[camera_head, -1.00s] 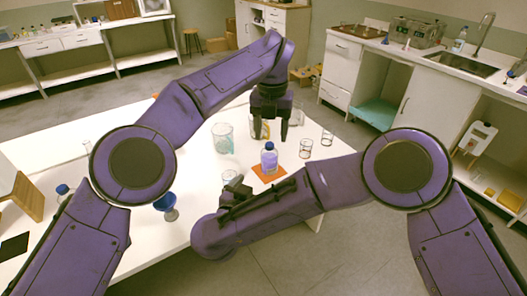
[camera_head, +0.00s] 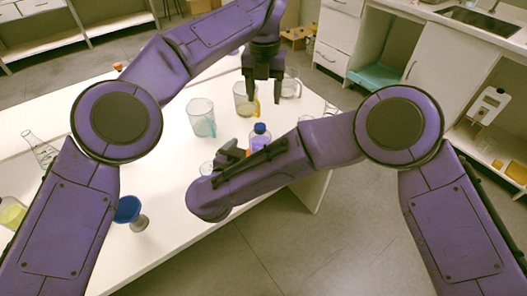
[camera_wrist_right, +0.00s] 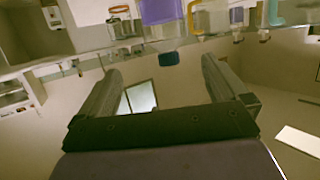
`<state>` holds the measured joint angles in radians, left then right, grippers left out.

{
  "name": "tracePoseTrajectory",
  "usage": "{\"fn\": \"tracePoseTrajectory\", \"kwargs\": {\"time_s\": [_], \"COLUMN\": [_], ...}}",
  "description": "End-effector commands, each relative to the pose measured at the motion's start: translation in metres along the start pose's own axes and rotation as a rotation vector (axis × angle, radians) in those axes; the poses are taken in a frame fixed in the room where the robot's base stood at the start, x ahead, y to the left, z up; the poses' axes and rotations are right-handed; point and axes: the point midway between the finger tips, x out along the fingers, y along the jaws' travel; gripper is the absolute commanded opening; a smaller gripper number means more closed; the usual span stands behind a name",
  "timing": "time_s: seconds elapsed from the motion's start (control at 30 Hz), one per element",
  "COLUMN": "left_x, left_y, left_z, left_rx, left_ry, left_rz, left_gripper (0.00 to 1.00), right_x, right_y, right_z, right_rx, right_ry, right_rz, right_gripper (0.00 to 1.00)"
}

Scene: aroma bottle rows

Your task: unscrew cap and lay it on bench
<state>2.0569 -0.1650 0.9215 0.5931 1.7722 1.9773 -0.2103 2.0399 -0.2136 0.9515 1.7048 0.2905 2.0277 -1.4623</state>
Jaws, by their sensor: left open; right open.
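A small bottle with blue-purple contents (camera_head: 259,142) and a blue cap (camera_head: 260,128) stands upright on the bench (camera_head: 172,215). My right arm hides its lower part. In the right wrist view the bottle (camera_wrist_right: 162,12) shows upside down, its cap (camera_wrist_right: 169,58) beyond and between the fingertips. My right gripper (camera_wrist_right: 160,70) is open and empty; in the head view it is low, left of the bottle, and partly hidden. My left gripper (camera_head: 262,92) is open and empty, pointing down, above and behind the bottle in the picture.
A beaker with amber liquid (camera_head: 240,103) stands close behind my left gripper. A beaker with pale blue contents (camera_head: 202,122) stands left of the bottle. A clear glass (camera_head: 292,86) is at the right. A blue funnel-like item (camera_head: 127,208) and a flask (camera_head: 38,148) stand further left.

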Motion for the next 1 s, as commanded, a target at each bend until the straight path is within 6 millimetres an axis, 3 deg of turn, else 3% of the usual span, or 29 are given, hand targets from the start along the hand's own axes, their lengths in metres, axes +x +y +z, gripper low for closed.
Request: {"fn": "tracePoseTrajectory", "kwargs": {"time_s": [0.03,0.13,0.33,0.7,1.0], "left_x": [0.013,0.022,0.02,0.021,0.021], "left_y": [0.004,0.01,0.014,0.013,0.013], "left_z": [-0.001,-0.002,-0.003,-0.003,-0.003], "left_rx": [-0.006,-0.016,-0.021,-0.02,-0.019], "left_ry": [0.0,0.0,0.0,0.002,0.003], "left_rz": [-0.001,-0.001,0.0,0.0,0.001], "left_gripper": [0.59,0.59,0.59,0.59,0.59], "right_x": [0.003,0.003,0.02,0.093,0.107], "right_y": [-0.003,-0.007,-0.011,-0.012,-0.011], "right_z": [0.014,0.023,0.022,0.022,0.021], "right_rx": [-0.001,-0.004,-0.004,-0.004,-0.006], "right_ry": [0.0,0.0,-0.003,-0.003,0.0], "right_rz": [-0.006,-0.015,-0.018,-0.019,-0.02], "right_gripper": [1.0,1.0,1.0,1.0,1.0]}}
